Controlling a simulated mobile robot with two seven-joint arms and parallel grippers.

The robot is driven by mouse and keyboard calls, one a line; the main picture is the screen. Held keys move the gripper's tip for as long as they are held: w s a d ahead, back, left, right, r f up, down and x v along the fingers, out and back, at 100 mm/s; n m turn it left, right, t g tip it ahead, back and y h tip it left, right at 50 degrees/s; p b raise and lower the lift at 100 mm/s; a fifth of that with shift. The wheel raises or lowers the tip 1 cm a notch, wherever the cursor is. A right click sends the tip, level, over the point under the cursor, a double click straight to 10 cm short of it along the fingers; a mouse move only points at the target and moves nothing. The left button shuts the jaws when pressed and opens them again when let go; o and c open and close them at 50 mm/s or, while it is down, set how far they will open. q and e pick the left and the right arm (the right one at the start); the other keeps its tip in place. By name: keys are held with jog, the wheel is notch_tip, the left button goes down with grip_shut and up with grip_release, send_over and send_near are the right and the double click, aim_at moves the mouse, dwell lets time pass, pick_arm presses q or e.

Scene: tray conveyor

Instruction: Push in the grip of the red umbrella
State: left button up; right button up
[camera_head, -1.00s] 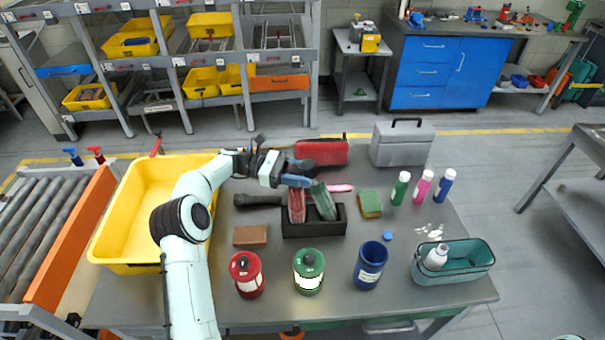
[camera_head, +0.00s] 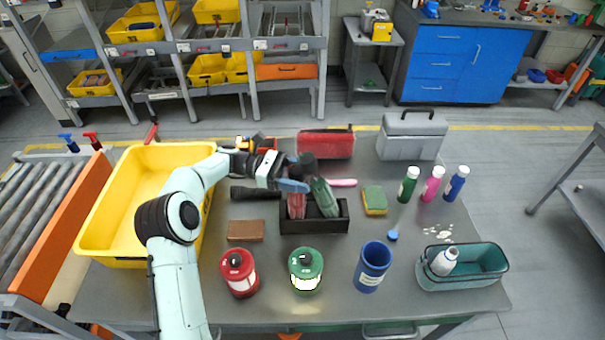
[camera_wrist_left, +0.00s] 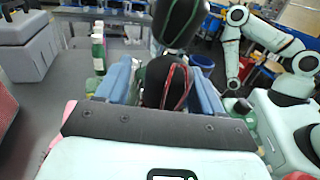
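The red umbrella (camera_head: 297,206) and the green umbrella (camera_head: 323,197) stand folded and leaning in a black open holder (camera_head: 300,227) on the table. A dark rounded grip (camera_head: 308,164) shows above them. My left gripper (camera_head: 291,184) is at the top of the red umbrella, with its blue fingers beside the grips. In the left wrist view the fingers (camera_wrist_left: 163,88) are wide apart, with a black part with red edging between them. A black knob (camera_wrist_left: 181,20) shows beyond it. I cannot tell whether the fingers touch the grip. My right gripper is not in view.
A yellow crate (camera_head: 92,215) stands left. Red (camera_head: 240,272) and green (camera_head: 306,270) canisters and a blue cup (camera_head: 372,266) stand in front. A red case (camera_head: 325,145) and grey toolbox (camera_head: 412,137) stand behind. A sponge (camera_head: 375,200) lies right of the holder.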

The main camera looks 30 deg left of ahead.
pick_arm(q)
jog(key=shift+r, duration=0.15)
jog(key=shift+s+a, duration=0.1)
jog(key=shift+a, duration=0.4)
jog(key=p+v, duration=0.3)
jog(key=v, duration=0.9)
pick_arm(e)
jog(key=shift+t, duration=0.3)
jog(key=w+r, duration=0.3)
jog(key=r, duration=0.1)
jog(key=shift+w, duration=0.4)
pick_arm(q)
jog(key=shift+s+a, duration=0.15)
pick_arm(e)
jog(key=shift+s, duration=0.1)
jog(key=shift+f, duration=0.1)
